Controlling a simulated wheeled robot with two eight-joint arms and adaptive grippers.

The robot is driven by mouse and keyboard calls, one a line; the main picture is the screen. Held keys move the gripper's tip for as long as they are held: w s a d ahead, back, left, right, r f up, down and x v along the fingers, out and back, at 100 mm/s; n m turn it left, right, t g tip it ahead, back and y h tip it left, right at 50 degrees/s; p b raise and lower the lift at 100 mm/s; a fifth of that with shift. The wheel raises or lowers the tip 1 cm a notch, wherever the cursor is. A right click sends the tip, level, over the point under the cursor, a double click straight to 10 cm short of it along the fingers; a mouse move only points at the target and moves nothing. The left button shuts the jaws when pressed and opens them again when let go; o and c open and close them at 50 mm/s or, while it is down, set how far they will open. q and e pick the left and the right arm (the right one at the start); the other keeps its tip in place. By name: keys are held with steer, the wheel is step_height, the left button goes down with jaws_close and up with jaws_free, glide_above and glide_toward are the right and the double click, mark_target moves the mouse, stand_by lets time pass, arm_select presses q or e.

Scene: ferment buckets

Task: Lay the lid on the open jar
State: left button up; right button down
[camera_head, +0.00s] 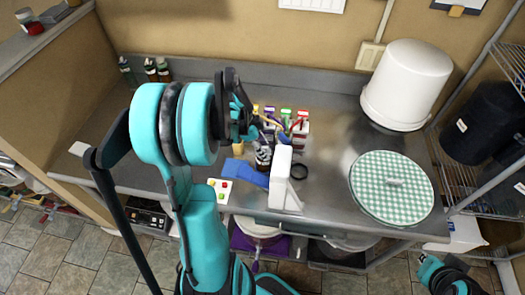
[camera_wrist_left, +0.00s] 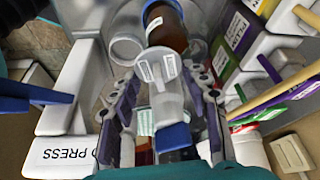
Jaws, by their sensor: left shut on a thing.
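My left gripper (camera_head: 240,122) is over the bench, left of the bottles and colored-top boxes. In the left wrist view its fingers are shut on a clear plastic piece (camera_wrist_left: 168,104) with a pale, labelled top, probably the lid; I cannot be sure. A jar of brown content with a blue rim (camera_wrist_left: 166,28) stands just beyond the fingertips. A clear, open-looking round vessel (camera_wrist_left: 125,48) is beside it, to the left. Which one is the task's open jar is unclear. In the head view the arm partly hides this area. My right gripper (camera_head: 442,275) is low at the right edge, its jaws unclear.
A white press (camera_head: 283,180) and a blue item (camera_head: 245,173) are near the front edge. Boxes with colored tops (camera_head: 301,126) stand behind. A white bucket (camera_head: 405,85) and a round checkered cover (camera_head: 392,188) occupy the right. Some bench between them is bare.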

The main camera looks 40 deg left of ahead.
arm_select(q)
steer(key=shift+w+a, duration=0.45)
steer(key=shift+w, duration=0.25)
stand_by(0.4)
steer(key=shift+f+b, duration=0.55)
steer(key=shift+b, duration=0.3)
stand_by(1.2)
steer(key=shift+b, duration=0.3)
stand_by(1.0)
steer(key=o, duration=1.1)
steer(key=shift+c, duration=0.2)
steer(key=o, duration=0.5)
steer(key=shift+r, duration=0.1)
